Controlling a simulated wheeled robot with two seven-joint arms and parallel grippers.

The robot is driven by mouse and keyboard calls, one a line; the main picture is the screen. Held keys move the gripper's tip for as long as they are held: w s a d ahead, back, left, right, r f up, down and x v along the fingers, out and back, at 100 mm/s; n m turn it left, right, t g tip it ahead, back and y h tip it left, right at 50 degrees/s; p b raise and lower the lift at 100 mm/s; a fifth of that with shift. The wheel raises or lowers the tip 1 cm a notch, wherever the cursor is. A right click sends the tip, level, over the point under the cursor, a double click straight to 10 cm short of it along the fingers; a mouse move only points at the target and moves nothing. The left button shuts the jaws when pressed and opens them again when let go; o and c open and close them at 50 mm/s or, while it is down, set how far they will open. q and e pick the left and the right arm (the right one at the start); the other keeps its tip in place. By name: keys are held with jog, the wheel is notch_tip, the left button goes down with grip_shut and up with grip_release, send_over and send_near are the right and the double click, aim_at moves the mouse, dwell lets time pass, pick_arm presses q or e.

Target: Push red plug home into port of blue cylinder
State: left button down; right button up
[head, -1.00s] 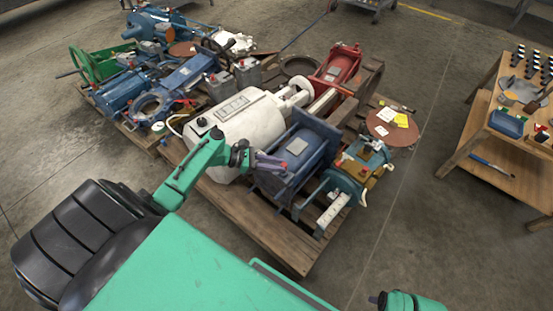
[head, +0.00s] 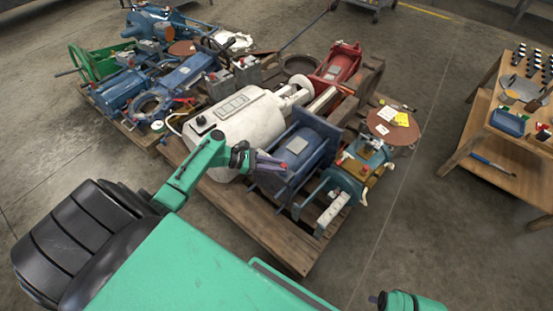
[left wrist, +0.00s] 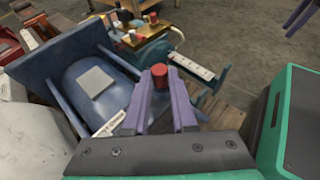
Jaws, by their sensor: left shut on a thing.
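The blue cylinder (head: 285,162) lies in its blue frame on the front pallet; in the left wrist view its rounded body (left wrist: 97,92) has a pale label plate. My left gripper (head: 272,163) is beside its left end in the head view. Its purple fingers (left wrist: 158,92) are shut on a small piece with a red top, which I take as the red plug (left wrist: 158,70). The fingers hide most of the piece. I cannot tell whether it is in the port, which is hidden.
A white tank (head: 240,118) lies close behind my left gripper. A teal unit with a brass block and red knobs (head: 362,165) stands right of the blue cylinder. A red machine (head: 340,65) is further back. A wooden bench (head: 490,130) stands at the right.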

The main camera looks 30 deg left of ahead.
pick_arm(q)
jog(key=shift+f, duration=0.35)
pick_arm(e)
jog(key=shift+f, duration=0.3)
pick_arm(q)
jog(key=c, duration=0.6)
grip_release()
jog(key=shift+c, duration=0.2)
jog(key=shift+s+a+r, duration=0.1)
jog(key=p+v, duration=0.2)
jog(key=v, duration=1.2)
jog(key=shift+p, duration=0.3)
pick_arm(e)
notch_tip(320, 180, down, 6)
jog(key=s+d, duration=0.1)
jog(key=s, duration=0.1)
jog(key=shift+s+d, duration=0.35)
jog(key=shift+s, duration=0.05)
pick_arm(q)
jog(key=shift+r, duration=0.1)
